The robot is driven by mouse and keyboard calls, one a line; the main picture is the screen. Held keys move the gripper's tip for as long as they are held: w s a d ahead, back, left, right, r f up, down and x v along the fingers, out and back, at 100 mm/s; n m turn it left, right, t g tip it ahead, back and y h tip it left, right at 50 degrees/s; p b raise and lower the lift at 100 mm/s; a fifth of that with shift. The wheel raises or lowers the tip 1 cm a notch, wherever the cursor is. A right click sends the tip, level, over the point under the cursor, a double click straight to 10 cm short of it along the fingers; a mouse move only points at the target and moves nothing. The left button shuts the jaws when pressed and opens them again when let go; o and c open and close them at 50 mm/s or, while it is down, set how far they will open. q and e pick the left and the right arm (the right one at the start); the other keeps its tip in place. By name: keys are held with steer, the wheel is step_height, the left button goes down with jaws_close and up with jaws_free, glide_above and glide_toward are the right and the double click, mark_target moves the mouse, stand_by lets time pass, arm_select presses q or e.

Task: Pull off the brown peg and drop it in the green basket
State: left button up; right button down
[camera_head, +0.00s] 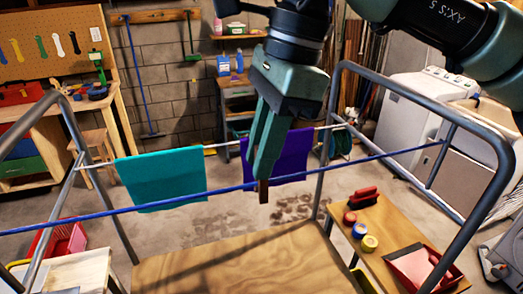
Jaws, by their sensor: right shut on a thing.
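The brown peg (263,191) shows at the tips of my right gripper (262,165), beside the blue line (345,162). My right gripper points down from the top centre and is shut on the peg. Whether the peg still touches the line cannot be told. A purple cloth (291,155) hangs behind the gripper, partly hidden by it. A teal cloth (161,178) hangs to its left. I cannot make out a green basket for certain. My left gripper is not in view.
A grey metal rack frame (326,150) surrounds the lines. A wooden top (245,262) lies below the gripper. At right, a low wooden table (385,232) holds a red brush (362,197), tape rolls and a red dustpan (416,266). A red basket (68,240) stands at lower left.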

steer(key=shift+r+p, duration=1.1)
steer(key=shift+r, duration=1.5)
